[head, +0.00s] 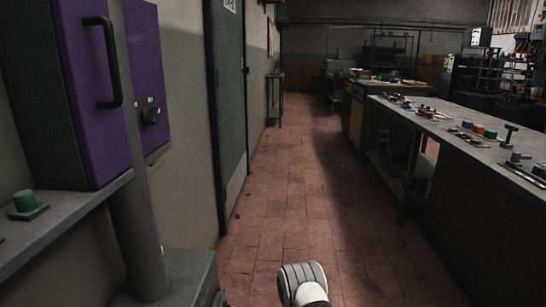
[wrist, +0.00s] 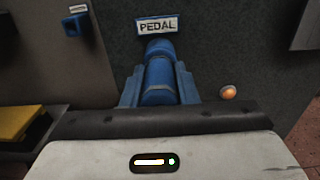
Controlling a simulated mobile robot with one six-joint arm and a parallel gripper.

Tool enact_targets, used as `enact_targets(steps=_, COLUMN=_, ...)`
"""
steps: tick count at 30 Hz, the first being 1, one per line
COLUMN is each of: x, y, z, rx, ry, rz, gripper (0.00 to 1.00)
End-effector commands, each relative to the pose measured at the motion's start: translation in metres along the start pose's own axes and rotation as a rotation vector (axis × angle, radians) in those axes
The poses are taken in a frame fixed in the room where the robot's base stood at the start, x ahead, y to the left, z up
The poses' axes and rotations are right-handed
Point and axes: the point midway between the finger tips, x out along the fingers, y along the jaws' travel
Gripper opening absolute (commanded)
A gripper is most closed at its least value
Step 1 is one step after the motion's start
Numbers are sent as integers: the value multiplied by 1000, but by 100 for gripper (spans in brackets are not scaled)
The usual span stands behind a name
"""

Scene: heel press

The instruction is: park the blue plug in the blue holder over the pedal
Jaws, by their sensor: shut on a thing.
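In the wrist view, the blue plug (wrist: 158,88) is a rounded blue body below a sign reading PEDAL on a dark panel. My gripper (wrist: 159,76) has its two blue fingers on either side of the plug and is shut on it. The plug's far end points at the panel just under the sign; I cannot tell whether it is seated there or apart. A small blue holder (wrist: 71,31) with a pale label above it is on the panel at upper left. A yellow pedal-like block (wrist: 15,122) shows at lower left. The head view shows neither plug nor holder.
An orange lamp (wrist: 228,92) glows right of the plug. In the head view, a purple cabinet (head: 95,90) and a shelf with a green knob (head: 27,204) stand at left. A long bench (head: 440,122) with several small parts runs along the right. The tiled aisle between is clear.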

Motion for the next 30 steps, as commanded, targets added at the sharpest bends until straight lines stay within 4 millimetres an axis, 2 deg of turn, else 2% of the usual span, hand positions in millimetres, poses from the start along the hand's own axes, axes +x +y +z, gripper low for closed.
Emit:
enact_targets(steps=1, x=0, y=0, z=0, rx=0, ry=0, rz=0, gripper=16)
enact_targets(steps=7, x=0, y=0, z=0, rx=0, ry=0, rz=0, gripper=0)
enact_targets(steps=14, x=-1, y=0, z=0, rx=0, ry=0, rz=-1, gripper=0)
enact_targets(steps=30, x=-22, y=0, z=0, rx=0, ry=0, rz=-1, gripper=0)
